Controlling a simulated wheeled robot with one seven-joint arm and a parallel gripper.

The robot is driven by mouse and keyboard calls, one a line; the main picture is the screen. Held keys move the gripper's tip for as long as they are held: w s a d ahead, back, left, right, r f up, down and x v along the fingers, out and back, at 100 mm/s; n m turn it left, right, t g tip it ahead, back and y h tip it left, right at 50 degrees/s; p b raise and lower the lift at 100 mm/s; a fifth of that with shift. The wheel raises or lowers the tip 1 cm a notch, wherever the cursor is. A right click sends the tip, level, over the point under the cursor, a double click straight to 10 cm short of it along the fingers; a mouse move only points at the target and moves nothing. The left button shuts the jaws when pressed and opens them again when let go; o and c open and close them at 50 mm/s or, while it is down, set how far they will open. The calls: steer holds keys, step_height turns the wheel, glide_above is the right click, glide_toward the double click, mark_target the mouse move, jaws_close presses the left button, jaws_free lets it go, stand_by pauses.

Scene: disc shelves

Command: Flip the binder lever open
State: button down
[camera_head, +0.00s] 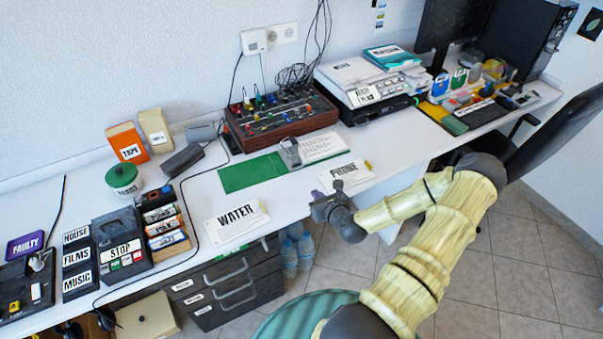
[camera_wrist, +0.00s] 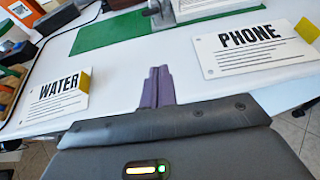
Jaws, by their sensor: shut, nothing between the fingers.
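The binder lies open on the white desk, with a green cover (camera_head: 252,173) on its left and a white printed sheet (camera_head: 322,147) on its right. Its grey metal lever mechanism (camera_head: 290,153) stands between them; whether the lever is up or down is too small to tell. In the wrist view the green cover (camera_wrist: 108,33) is at the top, and only the lower part of the mechanism (camera_wrist: 160,10) shows at the upper edge. My gripper (camera_head: 318,203) is in front of the binder near the desk's front edge, apart from it. Its purple fingers (camera_wrist: 158,86) are together and empty.
A WATER card (camera_head: 237,222) and a PHONE card (camera_head: 345,175) lie on either side of my gripper. A control box with knobs (camera_head: 280,115) stands behind the binder, and a printer (camera_head: 365,85) behind to the right. The desk between fingers and binder is clear.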

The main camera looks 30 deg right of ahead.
mark_target(304, 189)
steer(key=p+x, duration=0.1)
steer(key=x, duration=0.9)
steer(key=w+r, duration=0.1)
steer(key=w+r+p, duration=0.1)
steer(key=r, duration=0.1)
steer(key=shift+w, duration=0.25)
steer(key=shift+d+r+p, duration=0.1)
steer(key=shift+r+p, duration=0.1)
steer(key=shift+p, duration=0.2)
